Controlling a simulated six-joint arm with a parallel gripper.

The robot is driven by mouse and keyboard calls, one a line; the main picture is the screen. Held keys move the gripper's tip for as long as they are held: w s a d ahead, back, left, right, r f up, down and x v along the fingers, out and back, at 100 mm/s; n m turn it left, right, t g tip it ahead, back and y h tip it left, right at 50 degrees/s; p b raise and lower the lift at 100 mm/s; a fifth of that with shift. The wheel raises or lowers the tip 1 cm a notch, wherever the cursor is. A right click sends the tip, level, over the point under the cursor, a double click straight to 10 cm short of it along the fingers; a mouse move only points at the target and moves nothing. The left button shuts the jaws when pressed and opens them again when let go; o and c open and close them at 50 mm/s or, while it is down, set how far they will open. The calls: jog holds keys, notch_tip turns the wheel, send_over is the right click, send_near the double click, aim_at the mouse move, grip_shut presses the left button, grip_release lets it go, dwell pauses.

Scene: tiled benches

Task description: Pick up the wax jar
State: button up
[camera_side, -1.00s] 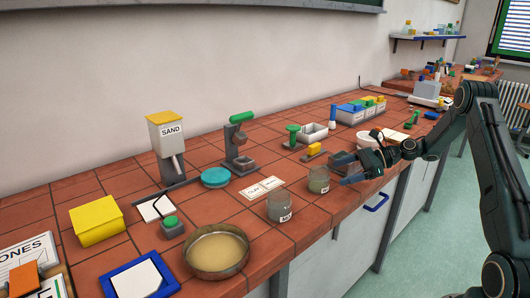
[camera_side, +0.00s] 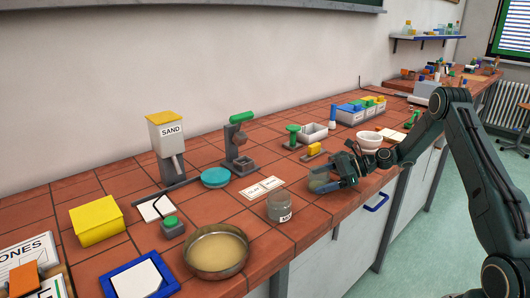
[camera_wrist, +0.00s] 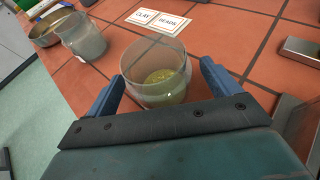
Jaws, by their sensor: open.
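A clear glass jar with yellow-green contents (camera_wrist: 160,78) stands upright on the tiles between the two blue fingers of my gripper (camera_wrist: 162,72). The fingers are open, one on each side of it; I cannot tell whether either touches it. In the side view this jar (camera_side: 317,180) is partly hidden behind my gripper (camera_side: 334,179). No label on it is readable, so I cannot confirm it is the wax jar. A second glass jar with grey contents (camera_side: 280,208) stands nearer the camera, its label starting with "M". It also shows in the wrist view (camera_wrist: 85,42).
Cards reading CLAY and BEADS (camera_wrist: 158,21) lie beyond the jar. A round pan (camera_side: 216,252) sits by the second jar. A yellow-topped block (camera_side: 314,150) and a white bowl (camera_side: 368,141) stand near my gripper. The bench's front edge is close.

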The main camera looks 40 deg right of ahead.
jog(key=shift+x, duration=1.1)
jog(key=c, duration=1.4)
jog(key=shift+o, duration=0.2)
jog(key=shift+r, duration=0.15)
notch_tip(320, 180, up, 20)
